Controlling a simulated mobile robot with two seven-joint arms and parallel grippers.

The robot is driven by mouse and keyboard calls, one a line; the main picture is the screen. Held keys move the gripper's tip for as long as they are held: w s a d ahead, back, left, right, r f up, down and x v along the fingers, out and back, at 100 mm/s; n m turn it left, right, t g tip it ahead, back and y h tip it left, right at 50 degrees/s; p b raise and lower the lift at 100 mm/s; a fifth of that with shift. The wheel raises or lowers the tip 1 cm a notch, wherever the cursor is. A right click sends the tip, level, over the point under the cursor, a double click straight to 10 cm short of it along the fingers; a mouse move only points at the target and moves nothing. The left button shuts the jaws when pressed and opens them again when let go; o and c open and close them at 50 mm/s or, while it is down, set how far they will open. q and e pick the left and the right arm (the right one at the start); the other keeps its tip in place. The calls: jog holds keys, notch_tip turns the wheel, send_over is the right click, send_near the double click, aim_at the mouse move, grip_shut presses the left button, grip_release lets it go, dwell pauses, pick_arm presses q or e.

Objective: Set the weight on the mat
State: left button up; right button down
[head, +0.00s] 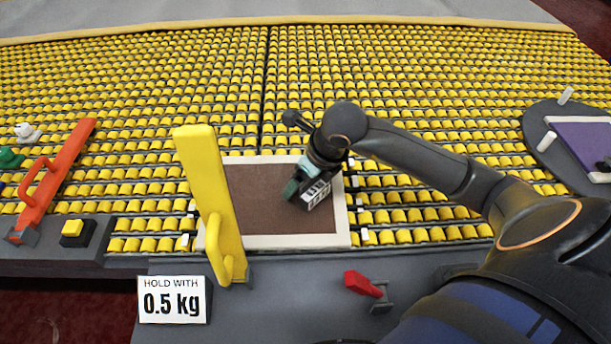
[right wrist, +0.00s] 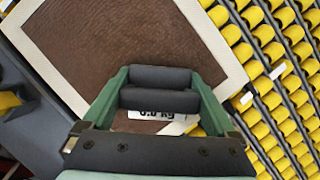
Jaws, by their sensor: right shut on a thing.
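The mat (head: 262,207) is a brown rectangle with a cream border, lying in the middle of the yellow roller bed; its brown surface also fills much of the right wrist view (right wrist: 125,40). My right gripper (head: 306,180) is over the mat's right part, shut on the weight (head: 319,194), a dark block with a white label. In the right wrist view the label (right wrist: 158,115) shows between the gripper's green sides, below two dark bars; its figures are partly hidden. I cannot tell whether the weight touches the mat. My left gripper is not in view.
A yellow upright lever (head: 209,195) stands at the mat's left edge, above a "HOLD WITH 0.5 kg" sign (head: 173,300). A red lever (head: 363,284) is in front. An orange lever (head: 58,180), a yellow button (head: 76,231) and small coloured pieces (head: 10,158) are at left.

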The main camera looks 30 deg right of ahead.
jog(key=shift+r, duration=0.1)
jog(key=shift+f, duration=0.2)
grip_release()
jog(key=shift+s+r, duration=0.15)
jog(key=shift+r, duration=0.4)
jog(key=p+v, duration=0.1)
jog(key=v, duration=1)
jog(key=shift+s, duration=0.2)
